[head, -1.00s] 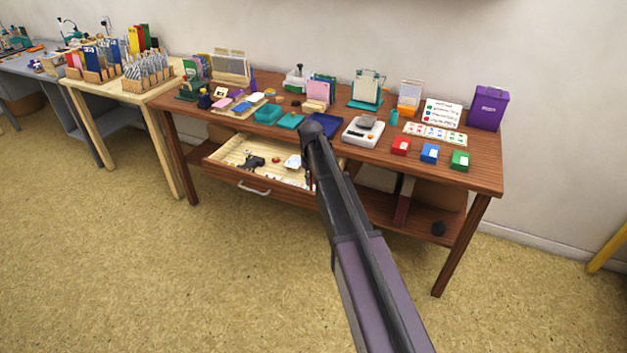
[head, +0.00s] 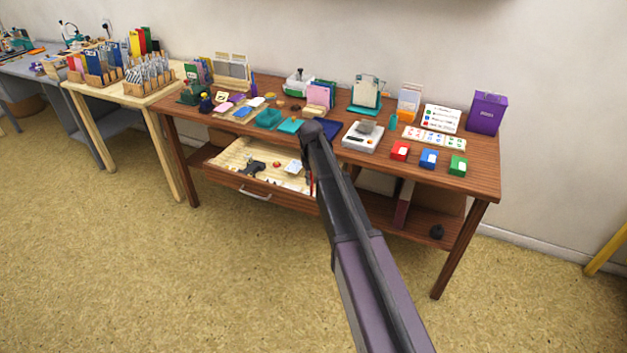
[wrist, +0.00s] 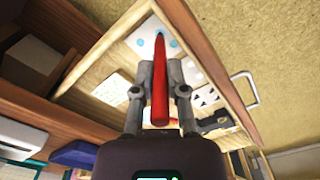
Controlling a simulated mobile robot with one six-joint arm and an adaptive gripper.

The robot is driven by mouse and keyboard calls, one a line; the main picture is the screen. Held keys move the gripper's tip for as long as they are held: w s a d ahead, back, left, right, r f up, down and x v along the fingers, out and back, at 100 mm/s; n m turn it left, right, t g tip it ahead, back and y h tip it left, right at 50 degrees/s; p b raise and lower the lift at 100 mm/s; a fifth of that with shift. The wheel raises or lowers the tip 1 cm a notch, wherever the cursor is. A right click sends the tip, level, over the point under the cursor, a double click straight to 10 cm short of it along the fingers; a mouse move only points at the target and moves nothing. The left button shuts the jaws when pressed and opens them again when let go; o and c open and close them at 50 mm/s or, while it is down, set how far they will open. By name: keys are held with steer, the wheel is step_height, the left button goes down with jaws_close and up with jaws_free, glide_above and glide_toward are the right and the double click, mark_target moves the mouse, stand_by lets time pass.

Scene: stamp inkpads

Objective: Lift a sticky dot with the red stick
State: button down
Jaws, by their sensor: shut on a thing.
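My gripper (wrist: 160,76) is shut on the red stick (wrist: 160,92) in the wrist view, one finger on each side of it. The stick points away over the open drawer (wrist: 128,62). Its far tip overlaps a pale sheet (wrist: 186,66) with a few teal sticky dots (wrist: 173,43). I cannot tell whether the tip touches a dot. In the head view, the red stick (head: 310,184) shows as a small strip beside my arm. My arm covers most of the gripper and the right part of the drawer (head: 228,179).
The drawer also holds a black object (head: 256,166) and a second sheet with dark triangles (wrist: 207,97). The drawer's handle (head: 255,195) is at its front. The wooden table (head: 480,178) above carries teal trays, a scale (head: 362,140) and red, blue and green boxes. The floor in front is clear.

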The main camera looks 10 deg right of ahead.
steer(key=shift+r+p, duration=2)
steer(key=shift+r, duration=0.25)
